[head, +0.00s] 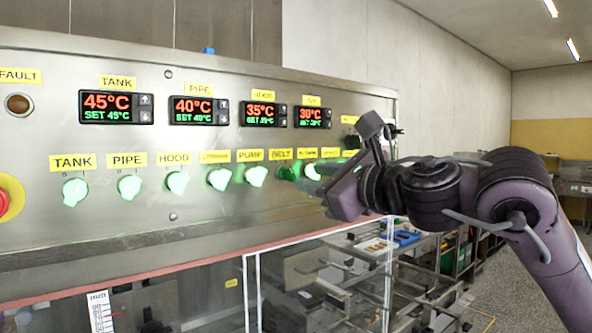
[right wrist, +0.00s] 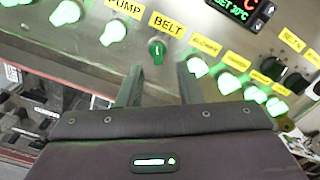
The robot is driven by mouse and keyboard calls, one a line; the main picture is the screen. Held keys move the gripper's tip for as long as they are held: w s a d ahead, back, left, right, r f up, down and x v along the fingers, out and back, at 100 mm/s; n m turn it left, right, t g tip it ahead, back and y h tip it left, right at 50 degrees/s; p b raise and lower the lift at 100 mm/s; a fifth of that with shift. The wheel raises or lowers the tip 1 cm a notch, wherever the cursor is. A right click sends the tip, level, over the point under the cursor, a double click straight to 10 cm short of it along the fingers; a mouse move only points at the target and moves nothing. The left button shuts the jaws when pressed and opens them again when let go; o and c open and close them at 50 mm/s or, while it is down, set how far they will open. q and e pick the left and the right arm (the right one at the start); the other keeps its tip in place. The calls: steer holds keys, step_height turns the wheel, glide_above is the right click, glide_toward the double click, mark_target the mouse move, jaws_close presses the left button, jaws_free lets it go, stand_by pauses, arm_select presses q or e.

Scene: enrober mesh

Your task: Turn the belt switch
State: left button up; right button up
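The belt switch (head: 289,172) is a dark green knob under the yellow BELT label on the steel panel. In the right wrist view the belt switch (right wrist: 157,50) shows a light pointer mark standing about upright, and it looks darker than the brightly lit knobs beside it. My right gripper (right wrist: 158,72) is open, with one finger on each side below the belt switch and a gap between them. The switch looks clear of both fingers; the remaining distance to the panel is hard to tell. In the head view the right gripper's body hides its fingers. My left gripper is not in view.
A row of lit green knobs flanks the belt switch, with the pump knob (head: 256,176) to its left and another knob (head: 312,172) close on its right. Red displays (head: 264,115) sit above. A red button (head: 3,203) is at far left. Glass panels and machinery lie below.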

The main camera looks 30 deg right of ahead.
mark_target(294, 176)
steer(key=shift+w+a, duration=0.15)
steer(key=shift+w, duration=0.75)
steer(key=w+p, duration=0.1)
steer(key=w, duration=0.2)
steer(key=shift+w+a+f, duration=0.1)
steer(key=shift+f, duration=0.05)
steer(key=shift+w, duration=0.3)
steer(key=shift+s, duration=0.1)
steer(key=shift+c, duration=0.4)
jaws_close()
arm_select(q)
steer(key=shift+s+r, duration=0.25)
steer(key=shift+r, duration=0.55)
